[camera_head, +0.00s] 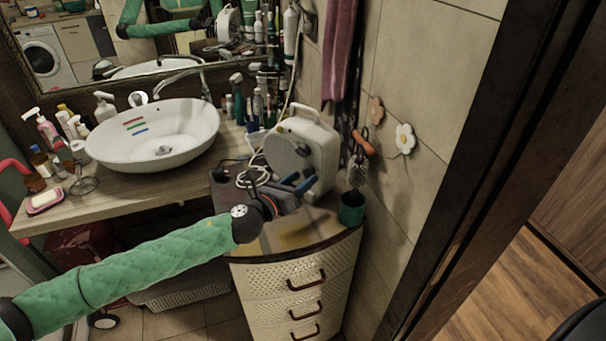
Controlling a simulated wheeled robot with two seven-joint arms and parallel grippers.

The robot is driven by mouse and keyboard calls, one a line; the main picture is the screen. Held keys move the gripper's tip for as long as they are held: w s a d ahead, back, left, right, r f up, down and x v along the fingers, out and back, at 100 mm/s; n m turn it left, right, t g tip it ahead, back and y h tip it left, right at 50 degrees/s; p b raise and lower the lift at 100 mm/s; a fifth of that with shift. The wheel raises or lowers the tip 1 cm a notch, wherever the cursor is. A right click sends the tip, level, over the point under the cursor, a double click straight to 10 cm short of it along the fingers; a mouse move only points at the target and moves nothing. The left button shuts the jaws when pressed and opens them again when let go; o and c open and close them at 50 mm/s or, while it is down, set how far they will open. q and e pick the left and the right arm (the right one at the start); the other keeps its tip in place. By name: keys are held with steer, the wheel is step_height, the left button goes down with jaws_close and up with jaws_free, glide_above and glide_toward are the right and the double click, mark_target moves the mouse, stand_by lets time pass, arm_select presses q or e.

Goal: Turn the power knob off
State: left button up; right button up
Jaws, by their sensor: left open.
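A white appliance (318,140) with a top handle and a round grey face stands on the drawer cabinet to the right of the basin. A white cord lies loosely beside it. I cannot make out a power knob clearly on it. My left gripper (306,183) is open in front of the appliance's lower part, its fingers pointing right and covering some of it. I cannot tell whether they touch it. My right gripper is not in view.
A white oval basin (150,140) stands on the wooden counter (130,188) at the left. A green cup (351,207) stands close to the right of the appliance, by the tiled wall. Bottles crowd behind. The cabinet (300,280) has several drawers.

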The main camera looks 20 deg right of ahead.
arm_select(q)
steer(key=shift+w+d, duration=0.35)
steer(key=shift+d, duration=0.2)
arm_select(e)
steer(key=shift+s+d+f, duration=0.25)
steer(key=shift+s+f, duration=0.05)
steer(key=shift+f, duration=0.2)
arm_select(q)
steer(key=c, duration=1)
steer(key=shift+o, duration=0.2)
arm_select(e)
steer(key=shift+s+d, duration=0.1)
